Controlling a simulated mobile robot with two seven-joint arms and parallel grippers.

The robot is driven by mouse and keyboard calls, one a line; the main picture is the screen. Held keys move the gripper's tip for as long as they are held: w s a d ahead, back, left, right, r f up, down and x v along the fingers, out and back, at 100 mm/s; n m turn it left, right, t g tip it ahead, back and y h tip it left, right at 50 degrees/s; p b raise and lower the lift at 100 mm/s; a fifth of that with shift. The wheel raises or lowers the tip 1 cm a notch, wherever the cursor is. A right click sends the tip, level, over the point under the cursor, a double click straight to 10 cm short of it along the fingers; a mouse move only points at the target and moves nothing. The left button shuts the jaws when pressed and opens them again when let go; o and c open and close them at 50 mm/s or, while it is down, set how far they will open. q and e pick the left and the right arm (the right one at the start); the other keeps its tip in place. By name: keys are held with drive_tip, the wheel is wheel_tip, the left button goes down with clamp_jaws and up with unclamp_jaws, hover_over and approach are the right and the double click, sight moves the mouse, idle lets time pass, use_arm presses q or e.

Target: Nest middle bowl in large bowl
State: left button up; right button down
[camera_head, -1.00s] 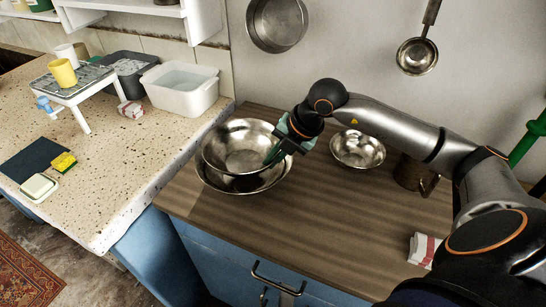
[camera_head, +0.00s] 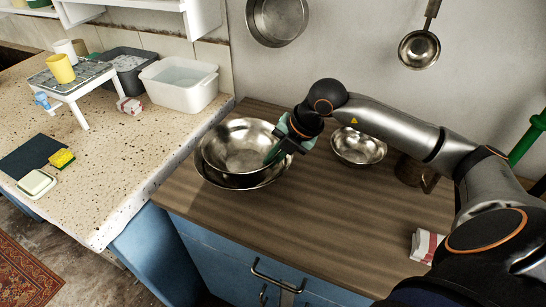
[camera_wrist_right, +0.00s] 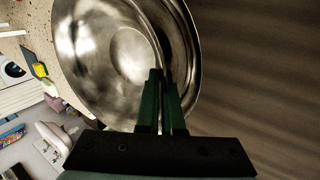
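The middle bowl (camera_head: 238,147) is shiny metal and sits tilted inside or just over the large bowl (camera_head: 222,183), whose rim shows below and around its front. My right gripper (camera_head: 276,153) is at the middle bowl's right rim. In the right wrist view, the green fingers of my right gripper (camera_wrist_right: 163,100) are closed around the rim of the middle bowl (camera_wrist_right: 100,60); the large bowl (camera_wrist_right: 190,55) shows as a curved edge beside it. Whether the middle bowl touches the large bowl's bottom is hidden. My left gripper is not in view.
A small metal bowl (camera_head: 358,147) and a brown mug (camera_head: 412,172) stand right of my gripper, under my arm. The front of the wooden counter (camera_head: 300,215) is clear.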

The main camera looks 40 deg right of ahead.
drive_tip(key=shift+f+b, duration=0.8)
drive_tip(key=shift+f, duration=0.15)
drive_tip(key=shift+f, duration=0.25)
idle(0.6)
drive_tip(key=c, duration=1)
unclamp_jaws()
drive_tip(key=shift+s+f, duration=0.1)
drive_tip(key=shift+f, duration=0.05)
drive_tip(key=shift+c, duration=0.6)
drive_tip(key=o, duration=0.5)
drive_tip(key=shift+f, duration=0.1)
drive_tip(key=shift+c, duration=0.2)
drive_tip(key=shift+r+p, duration=2.45)
drive_tip(key=shift+r, duration=1.4)
